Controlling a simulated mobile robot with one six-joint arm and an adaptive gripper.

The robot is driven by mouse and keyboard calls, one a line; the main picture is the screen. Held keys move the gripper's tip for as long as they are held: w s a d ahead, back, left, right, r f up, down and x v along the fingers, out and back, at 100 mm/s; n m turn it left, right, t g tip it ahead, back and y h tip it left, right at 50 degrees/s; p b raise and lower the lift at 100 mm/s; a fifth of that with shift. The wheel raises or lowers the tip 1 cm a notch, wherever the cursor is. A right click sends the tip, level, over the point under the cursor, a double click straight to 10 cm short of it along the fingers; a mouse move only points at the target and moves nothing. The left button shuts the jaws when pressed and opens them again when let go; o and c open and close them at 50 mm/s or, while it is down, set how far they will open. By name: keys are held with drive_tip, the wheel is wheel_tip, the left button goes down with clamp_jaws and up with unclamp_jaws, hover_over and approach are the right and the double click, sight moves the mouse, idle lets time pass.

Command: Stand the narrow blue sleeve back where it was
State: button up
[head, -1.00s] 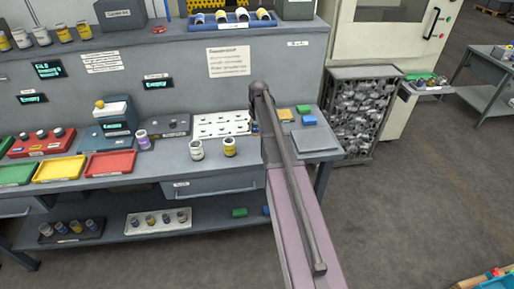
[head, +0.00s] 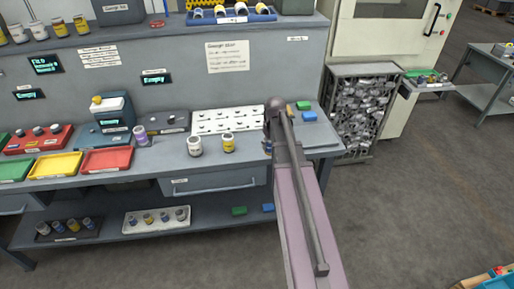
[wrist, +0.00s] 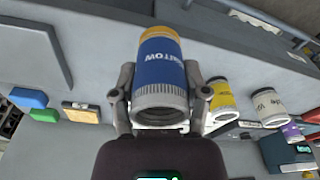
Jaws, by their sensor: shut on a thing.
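The narrow blue sleeve (wrist: 160,68), with a yellow band at one end, a grey ribbed end and lettering reading "NARROW", is between the fingers of my gripper (wrist: 161,98) in the wrist view. Both fingers press on its sides and the gripper is shut on it. In the head view my own arm hides most of the gripper and sleeve, near the right part of the bench front. Whether the sleeve touches anything below cannot be told.
A white sleeve (head: 194,146) and a yellow sleeve (head: 228,143) stand on the bench left of my arm, with a purple one (head: 141,136) farther left. Behind them lies a white holed board (head: 205,126). Green (head: 303,105) and blue (head: 309,117) blocks lie to the right.

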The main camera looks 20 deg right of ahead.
drive_tip(key=s, duration=0.3)
drive_tip(key=shift+s+f, duration=0.25)
drive_tip(key=shift+f, duration=0.15)
drive_tip(key=w, duration=0.5)
drive_tip(key=w+f+b, duration=0.1)
drive_tip(key=w, duration=0.8)
drive_tip(key=shift+w+a+f+b, duration=0.15)
drive_tip(key=shift+w+f+b, duration=0.05)
drive_tip(key=shift+w+b, duration=0.2)
drive_tip(key=shift+w, duration=0.5)
drive_tip(key=shift+w+f+b, duration=0.2)
drive_tip(key=shift+f+b, duration=0.1)
drive_tip(key=shift+s+f+b, duration=0.1)
drive_tip(key=shift+f+b, duration=1.45)
drive_tip(key=shift+f, duration=0.1)
